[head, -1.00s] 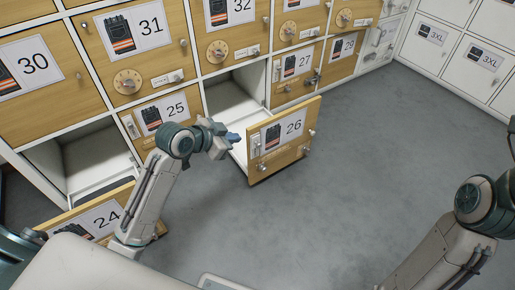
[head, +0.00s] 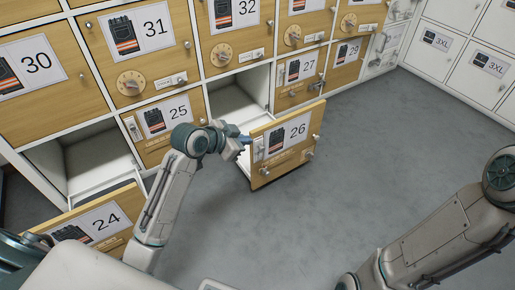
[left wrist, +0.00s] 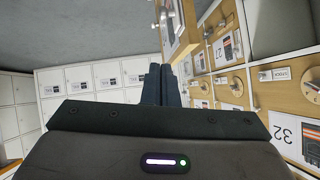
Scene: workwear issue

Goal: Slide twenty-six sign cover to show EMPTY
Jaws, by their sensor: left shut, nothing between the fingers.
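The wooden front panel of twenty-six (head: 294,153) stands out from its open white compartment. The shut fingers (left wrist: 160,84) also show in the left wrist view, beside a wooden panel edge (left wrist: 178,25). My right gripper is out of view.
Panel 24 (head: 110,205) also stands out, at the lower left. Fronts 25 (head: 180,130), 27 (head: 305,85) and 31 (head: 150,60) are closed. White lockers (head: 460,60) stand at the back right. The grey floor (head: 370,140) right of panel 26 is clear.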

